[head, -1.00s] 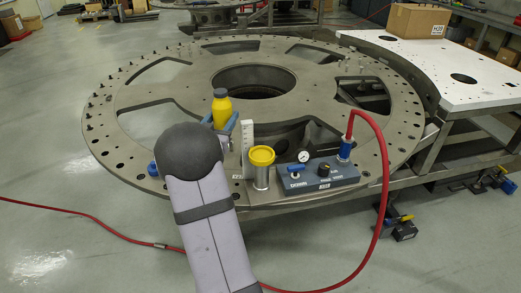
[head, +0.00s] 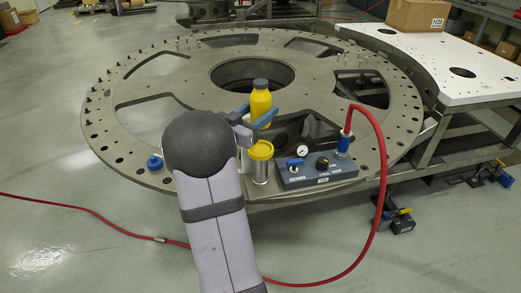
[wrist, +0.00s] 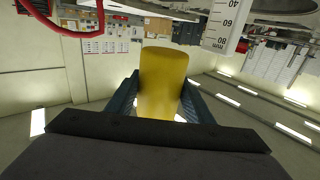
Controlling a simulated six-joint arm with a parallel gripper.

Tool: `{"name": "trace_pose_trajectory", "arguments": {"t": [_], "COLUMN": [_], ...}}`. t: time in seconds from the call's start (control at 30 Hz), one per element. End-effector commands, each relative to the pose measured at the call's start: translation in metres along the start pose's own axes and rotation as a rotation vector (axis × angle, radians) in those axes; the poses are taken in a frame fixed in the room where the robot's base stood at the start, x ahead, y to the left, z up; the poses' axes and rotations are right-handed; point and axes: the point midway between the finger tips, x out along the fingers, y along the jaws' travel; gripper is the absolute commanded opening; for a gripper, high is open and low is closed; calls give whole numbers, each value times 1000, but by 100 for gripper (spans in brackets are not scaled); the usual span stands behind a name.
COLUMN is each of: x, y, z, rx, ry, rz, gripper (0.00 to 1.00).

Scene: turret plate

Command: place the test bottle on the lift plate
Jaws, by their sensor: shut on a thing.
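The test bottle (head: 261,103) is yellow with a dark grey cap and looks upright. My gripper (head: 262,114), with blue-grey fingers, is shut on it. In the wrist view the bottle's yellow body (wrist: 162,85) stands between the two fingers. The lift plate (head: 260,150) appears to be the yellow round top on a short silver cylinder. In the head view the bottle is above and apart from it in the picture; whether it is straight over the plate I cannot tell. My arm hides part of the area left of the cylinder.
A blue-grey control box (head: 318,172) with a lever, knob and gauge stands right of the cylinder. A red hose (head: 383,180) loops from it. A white ruler (wrist: 229,25) stands close by, mostly hidden in the head view. The turret plate (head: 140,75) has large openings and pegs around its rim.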

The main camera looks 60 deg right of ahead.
Motion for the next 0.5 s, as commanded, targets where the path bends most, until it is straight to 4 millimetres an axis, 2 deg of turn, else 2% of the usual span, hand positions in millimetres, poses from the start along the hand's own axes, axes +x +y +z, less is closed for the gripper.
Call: {"name": "trace_pose_trajectory", "arguments": {"t": [0.13, 0.4, 0.5], "x": [0, 0, 0], "y": [0, -1, -1], "z": [8, 44, 52], "rx": [-2, -3, -1], "ry": [2, 3, 3], "rz": [1, -1, -2], "gripper": [9, 9, 9]}}
